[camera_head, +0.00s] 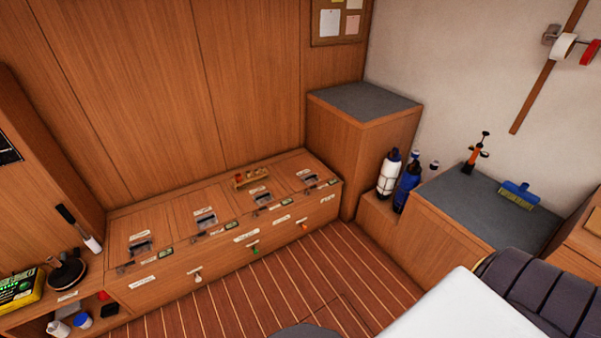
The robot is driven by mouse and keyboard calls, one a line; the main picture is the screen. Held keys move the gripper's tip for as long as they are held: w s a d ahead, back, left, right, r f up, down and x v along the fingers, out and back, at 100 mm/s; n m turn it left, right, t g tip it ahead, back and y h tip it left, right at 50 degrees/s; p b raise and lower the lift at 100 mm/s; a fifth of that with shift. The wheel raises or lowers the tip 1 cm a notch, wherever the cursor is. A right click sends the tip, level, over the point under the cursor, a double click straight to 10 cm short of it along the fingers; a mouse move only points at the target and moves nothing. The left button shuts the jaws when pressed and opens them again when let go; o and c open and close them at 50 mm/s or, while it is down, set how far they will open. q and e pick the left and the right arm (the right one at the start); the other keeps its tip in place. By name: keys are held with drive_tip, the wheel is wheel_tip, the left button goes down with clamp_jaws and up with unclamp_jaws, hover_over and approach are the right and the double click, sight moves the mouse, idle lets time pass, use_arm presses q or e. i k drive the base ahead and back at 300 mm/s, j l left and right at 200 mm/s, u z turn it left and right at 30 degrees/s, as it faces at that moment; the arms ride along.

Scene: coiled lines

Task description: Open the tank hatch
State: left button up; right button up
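A long low wooden bench (225,245) runs along the back wall. Its top has several hatch lids side by side: a left one (130,230), a second (187,205), a third (235,196) and a right one (290,170). All look shut and flush. Each has a dark recessed latch or handle near its front edge, with small labels and green tags beside it. The labels are too small to read, so I cannot tell which lid is the tank hatch. Neither of my grippers is in view.
White, green and orange pulls are on the bench front. A grey-topped cabinet (365,100) stands right of the bench, with bottles (389,175) nearby. The striped floor (290,290) before the bench is clear.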

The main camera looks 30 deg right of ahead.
sight(300, 172)
drive_tip(key=i+l+z, duration=0.15)
drive_tip(key=i+l, duration=0.2)
drive_tip(key=i+l+z, duration=0.2)
drive_tip(key=i+l, duration=0.15)
drive_tip(key=i, duration=0.15)
drive_tip(key=i+l+z, duration=0.15)
drive_tip(key=i, duration=0.3)
drive_tip(key=i+l+z, duration=0.15)
drive_tip(key=i+l, duration=0.15)
drive_tip(key=i, duration=0.15)
